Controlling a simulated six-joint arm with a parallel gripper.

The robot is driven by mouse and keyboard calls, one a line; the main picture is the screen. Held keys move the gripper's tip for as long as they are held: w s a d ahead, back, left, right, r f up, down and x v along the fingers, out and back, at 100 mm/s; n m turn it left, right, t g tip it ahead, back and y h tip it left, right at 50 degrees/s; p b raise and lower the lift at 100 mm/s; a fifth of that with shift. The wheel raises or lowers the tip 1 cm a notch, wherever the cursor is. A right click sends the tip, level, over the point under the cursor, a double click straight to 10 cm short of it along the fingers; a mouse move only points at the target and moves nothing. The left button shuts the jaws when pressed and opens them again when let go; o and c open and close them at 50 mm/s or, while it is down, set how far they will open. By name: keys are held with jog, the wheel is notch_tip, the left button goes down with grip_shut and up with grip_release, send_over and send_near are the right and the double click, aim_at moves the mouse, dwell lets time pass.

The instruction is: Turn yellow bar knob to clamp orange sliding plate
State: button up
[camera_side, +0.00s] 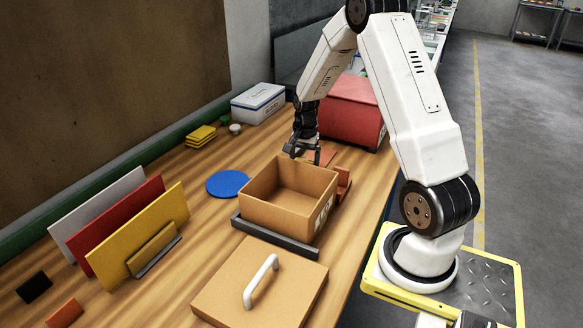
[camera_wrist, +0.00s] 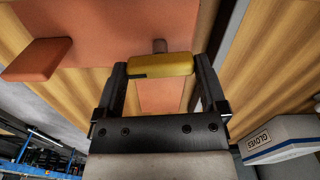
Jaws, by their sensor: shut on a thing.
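The yellow bar knob (camera_wrist: 160,65) is between my fingertips in the wrist view. My gripper (camera_wrist: 160,72) is shut on it, one finger at each end of the bar. A short round stem (camera_wrist: 160,45) shows just beyond the knob. The orange sliding plate (camera_wrist: 110,30) lies behind the knob, with an orange block (camera_wrist: 35,60) on its left part. In the side view my gripper (camera_side: 308,152) is low behind the open box, and the knob is hidden there. Part of the orange plate (camera_side: 320,157) shows beside the fingers. I cannot tell whether the plate is clamped.
An open cardboard box (camera_side: 285,212) stands close in front of my gripper. Its lid (camera_side: 290,285) with a white handle lies nearer. A red box (camera_side: 350,110) and a white box (camera_side: 258,103) stand behind.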

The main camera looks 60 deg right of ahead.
aim_at(305, 160)
jog(key=shift+m, duration=0.4)
jog(key=o, duration=0.9)
jog(key=shift+r, duration=0.1)
jog(key=shift+r, duration=3.85)
jog(key=shift+f, duration=0.15)
jog(key=shift+f, duration=3.8)
jog(key=shift+r, duration=0.15)
